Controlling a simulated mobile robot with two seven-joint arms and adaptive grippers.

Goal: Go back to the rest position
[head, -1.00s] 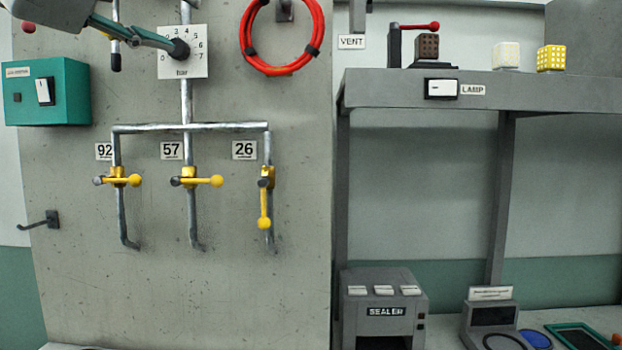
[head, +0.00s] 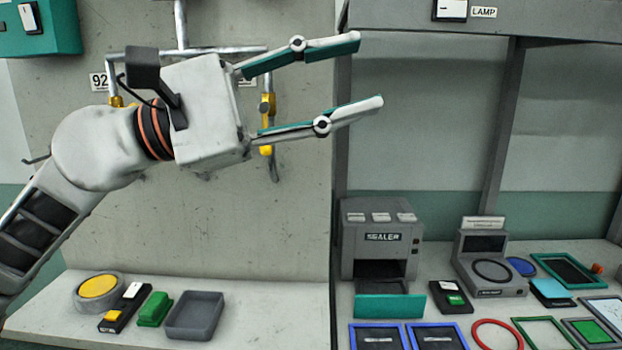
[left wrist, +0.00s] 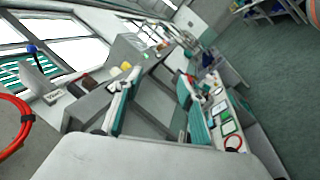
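My left gripper (head: 370,72) is open and empty in the head view. Its two fingers point right, in front of the wall panel's right edge and the grey shelf's support. My left arm comes in from the lower left and hides parts of the pipes and valves behind it. In the left wrist view, the same gripper (left wrist: 160,112) shows its two fingers spread apart with nothing between them. My right gripper is in neither view.
Below stand a grey sealer (head: 383,238), a scale-like device (head: 490,275) and blue-framed mats (head: 378,338). A grey tray (head: 194,316), a green block (head: 154,309) and a yellow button (head: 98,287) are at lower left. A red hose (left wrist: 14,125) hangs at left in the wrist view.

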